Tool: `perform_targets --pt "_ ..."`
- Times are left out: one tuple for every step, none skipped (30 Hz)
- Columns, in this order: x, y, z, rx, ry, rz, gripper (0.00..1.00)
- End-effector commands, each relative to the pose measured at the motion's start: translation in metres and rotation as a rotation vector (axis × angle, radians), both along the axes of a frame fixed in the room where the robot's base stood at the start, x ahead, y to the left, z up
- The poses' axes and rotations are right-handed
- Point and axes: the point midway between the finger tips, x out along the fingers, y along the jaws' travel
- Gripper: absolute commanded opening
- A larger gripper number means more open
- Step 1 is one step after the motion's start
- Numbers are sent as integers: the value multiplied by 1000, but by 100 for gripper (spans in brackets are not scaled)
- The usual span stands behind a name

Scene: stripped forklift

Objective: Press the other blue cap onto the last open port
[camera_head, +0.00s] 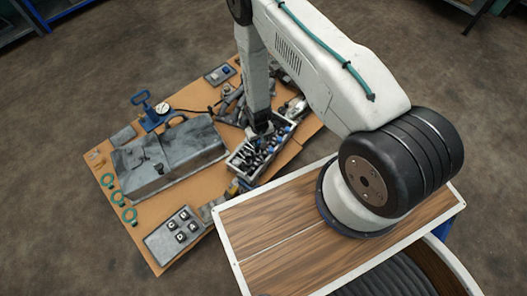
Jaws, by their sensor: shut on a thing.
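My gripper (262,137) points down at the long, pale-edged block (242,172) at the middle right of the workbench. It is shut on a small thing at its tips. That thing is mostly hidden and too small to make out. The block carries a row of dark and light fittings, with bluish spots (269,153) among them near my gripper. I cannot tell which ports are open or capped. A small dark tray (208,78) at the back of the bench holds a small blue and white piece (224,70).
A large grey metal housing (170,158) fills the bench's left side. A blue hand pump (150,115) stands behind it. Green rings (115,197) lie at the left edge. A grey tray with lettered blocks (160,247) lies at the front. Bare bench (150,218) shows between.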

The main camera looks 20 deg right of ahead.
Motion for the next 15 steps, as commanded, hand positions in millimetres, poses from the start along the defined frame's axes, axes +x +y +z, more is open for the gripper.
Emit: perform_targets --pt "-11 0 -16 -2 4 0 3" --pt "-16 0 -23 -3 3 0 3" --pt "-21 0 -30 -4 2 0 3" --pt "-25 0 -35 -4 2 0 3" --pt "-27 0 -38 -5 1 -1 3" --pt "-30 0 -42 -5 -1 -1 3" --pt "-31 0 -44 -6 -1 -1 3" --pt "-32 0 -46 -6 -1 -1 3" --pt "-32 0 -48 -6 -2 -1 3" --pt "-32 0 -49 -6 -2 -1 3" --pt "-33 0 -50 -6 -2 -1 3" --pt "-33 -1 -53 -6 -1 -1 3" --pt "-33 -1 -55 -6 -1 -1 3" --pt "-33 -1 -57 -6 -1 -1 3" --pt "-33 -1 -61 -6 -1 -2 3"
